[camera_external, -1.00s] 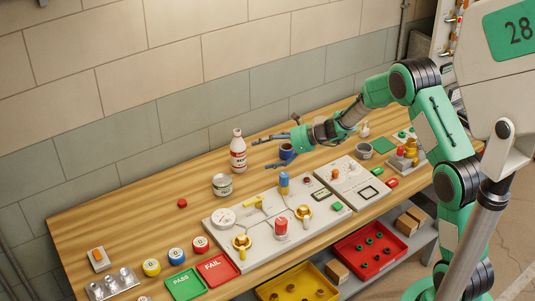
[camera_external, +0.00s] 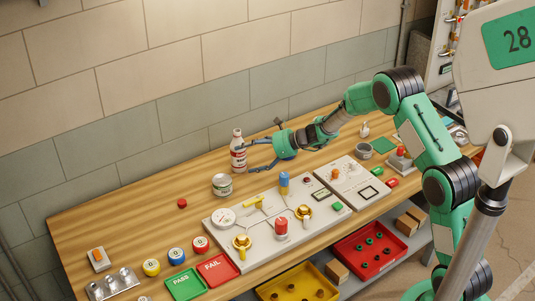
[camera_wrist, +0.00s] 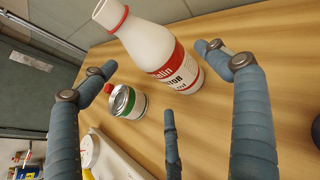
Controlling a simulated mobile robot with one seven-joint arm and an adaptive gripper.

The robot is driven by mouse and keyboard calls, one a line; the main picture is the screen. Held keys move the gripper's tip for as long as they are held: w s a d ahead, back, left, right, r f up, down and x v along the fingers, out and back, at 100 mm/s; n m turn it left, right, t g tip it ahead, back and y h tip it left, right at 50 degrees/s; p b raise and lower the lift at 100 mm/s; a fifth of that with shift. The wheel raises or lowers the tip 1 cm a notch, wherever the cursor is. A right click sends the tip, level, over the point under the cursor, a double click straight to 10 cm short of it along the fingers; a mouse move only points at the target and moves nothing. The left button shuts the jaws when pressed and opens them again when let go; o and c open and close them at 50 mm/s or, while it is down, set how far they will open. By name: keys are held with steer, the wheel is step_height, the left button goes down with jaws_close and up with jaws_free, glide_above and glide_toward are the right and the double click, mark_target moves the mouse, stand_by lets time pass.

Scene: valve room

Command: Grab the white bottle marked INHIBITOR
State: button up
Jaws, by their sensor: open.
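The white bottle (camera_external: 238,153) with a red label band stands upright on the wooden bench, near the back wall. In the wrist view the open fingers (camera_wrist: 165,85) spread to either side of the bottle, with a third finger below. The bottle is ahead of the fingertips or just between them; I cannot tell whether any finger touches it.
A white can with a green band (camera_external: 222,185) stands just in front of the bottle; it also shows in the wrist view (camera_wrist: 127,102). A grey valve panel (camera_external: 262,240) lies in front. The bench left of the bottle is mostly clear around a red cap (camera_external: 182,203).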

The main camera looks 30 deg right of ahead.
mark_target(244, 154)
steer(key=shift+b+x, duration=0.7)
steer(key=shift+x, duration=1.85)
steer(key=shift+w+d, duration=0.15)
steer(key=shift+w, duration=0.05)
steer(key=c, duration=1.5)
